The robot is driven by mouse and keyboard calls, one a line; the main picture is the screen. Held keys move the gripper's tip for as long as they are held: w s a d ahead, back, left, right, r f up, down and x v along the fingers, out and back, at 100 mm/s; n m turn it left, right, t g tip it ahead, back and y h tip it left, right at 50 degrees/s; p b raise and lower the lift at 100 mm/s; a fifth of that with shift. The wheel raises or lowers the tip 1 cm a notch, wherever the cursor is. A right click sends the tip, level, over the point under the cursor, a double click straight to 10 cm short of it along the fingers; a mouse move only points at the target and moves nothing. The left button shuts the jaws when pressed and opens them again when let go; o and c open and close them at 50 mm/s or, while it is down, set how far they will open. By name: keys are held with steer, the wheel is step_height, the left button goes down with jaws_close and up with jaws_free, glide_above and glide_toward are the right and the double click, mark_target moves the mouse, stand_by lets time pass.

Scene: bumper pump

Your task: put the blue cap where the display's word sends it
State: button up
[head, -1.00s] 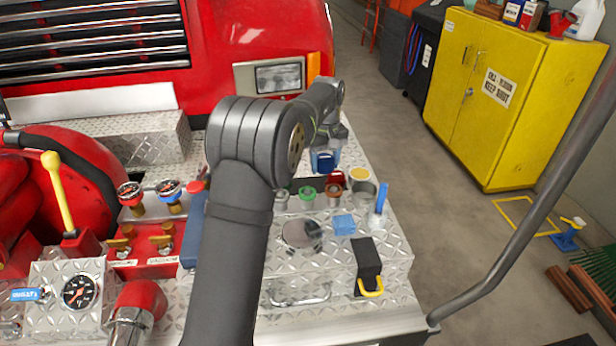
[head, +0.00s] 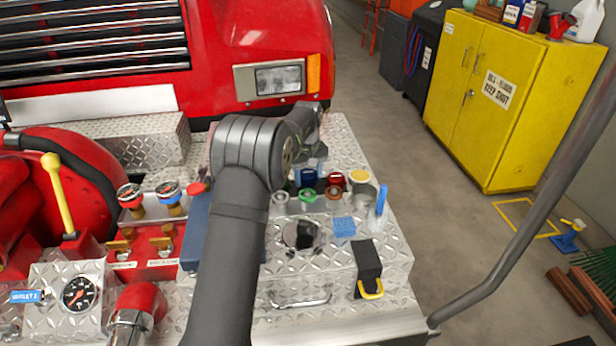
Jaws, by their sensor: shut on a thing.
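My gripper (head: 312,160) is at the far side of the metal deck, partly hidden behind my arm. It is shut on the blue cap (head: 308,177), which it holds just behind a green-ringed fitting (head: 307,195). I cannot tell whether the cap touches anything below. To the right of the green ring is a brown-ringed fitting (head: 333,193), and to the left a grey one (head: 280,198). A red cap (head: 336,179) sits behind the brown ring. A small blue plate (head: 26,296) at the far left bears white lettering like "OUTLET", its last character unclear.
A yellow-topped piece (head: 360,176), a metal cup (head: 363,194), a blue sponge-like block (head: 343,227), an upright blue-handled tool (head: 381,205) and a black box with a yellow handle (head: 368,267) crowd the deck's right. A round plate (head: 290,235) lies nearer.

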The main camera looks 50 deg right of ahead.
mark_target(308, 173)
steer(key=shift+f, duration=0.1)
steer(key=shift+f, duration=0.45)
steer(key=o, duration=0.9)
steer(key=shift+f, duration=0.1)
step_height(308, 173, up, 13)
steer(key=shift+r, duration=0.2)
steer(key=shift+f, duration=0.1)
